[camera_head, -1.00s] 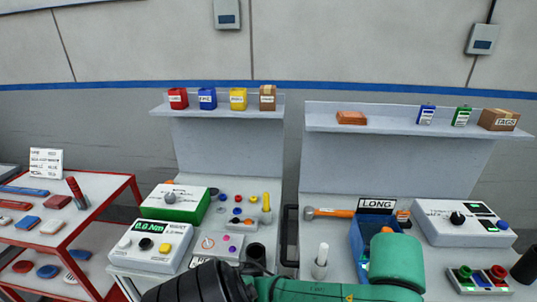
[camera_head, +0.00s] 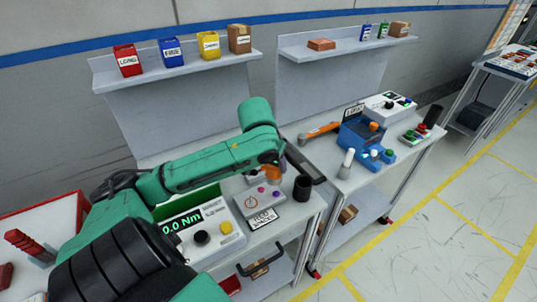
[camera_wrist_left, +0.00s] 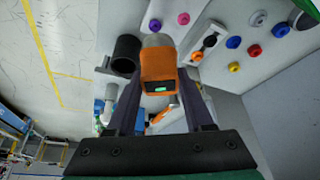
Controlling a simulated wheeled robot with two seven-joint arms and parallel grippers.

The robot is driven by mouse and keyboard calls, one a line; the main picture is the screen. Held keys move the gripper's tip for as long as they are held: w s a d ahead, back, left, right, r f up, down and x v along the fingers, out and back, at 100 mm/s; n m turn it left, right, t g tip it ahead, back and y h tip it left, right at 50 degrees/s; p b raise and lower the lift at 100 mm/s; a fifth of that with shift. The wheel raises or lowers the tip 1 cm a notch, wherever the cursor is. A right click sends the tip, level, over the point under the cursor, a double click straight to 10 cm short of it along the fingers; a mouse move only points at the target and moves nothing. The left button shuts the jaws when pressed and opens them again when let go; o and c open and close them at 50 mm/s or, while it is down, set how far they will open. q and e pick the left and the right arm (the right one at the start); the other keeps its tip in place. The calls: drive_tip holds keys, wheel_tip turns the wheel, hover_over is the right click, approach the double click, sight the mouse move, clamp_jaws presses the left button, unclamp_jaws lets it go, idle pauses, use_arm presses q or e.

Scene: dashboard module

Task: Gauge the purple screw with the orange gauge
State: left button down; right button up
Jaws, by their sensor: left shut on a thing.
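My left gripper (camera_head: 270,168) is over the left bench, shut on the orange gauge (camera_head: 271,174). In the left wrist view the gripper (camera_wrist_left: 160,82) holds the gauge (camera_wrist_left: 160,68), an orange body with a small green display and a grey rounded end, between its dark fingers. In the head view purple pieces (camera_head: 276,194) sit on the small panel below the gripper. The right gripper is not in view.
A black cup (camera_head: 302,187) stands close to the gripper's right; the wrist view shows it beside the gauge (camera_wrist_left: 125,53). A torque readout box (camera_head: 203,228) is at the left. Blue bin (camera_head: 358,141) and white post (camera_head: 346,162) stand on the right bench.

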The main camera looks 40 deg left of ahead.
use_arm(q)
drive_tip(key=shift+w+a+r, duration=0.15)
drive_tip(key=shift+w, duration=0.15)
drive_tip(key=shift+w+d, duration=0.5)
drive_tip(key=shift+w, duration=0.05)
drive_tip(key=shift+s+a+r+p, duration=0.15)
drive_tip(key=shift+s+a+p, duration=0.15)
drive_tip(key=shift+p, duration=0.25)
drive_tip(key=shift+s+f, duration=0.1)
drive_tip(key=shift+f, duration=0.25)
drive_tip(key=shift+d+f+b, duration=0.15)
drive_tip(key=shift+f+b, duration=0.25)
drive_tip(key=shift+f, duration=1.15)
drive_tip(key=shift+f+b, duration=0.5)
drive_tip(key=shift+f, duration=1.6)
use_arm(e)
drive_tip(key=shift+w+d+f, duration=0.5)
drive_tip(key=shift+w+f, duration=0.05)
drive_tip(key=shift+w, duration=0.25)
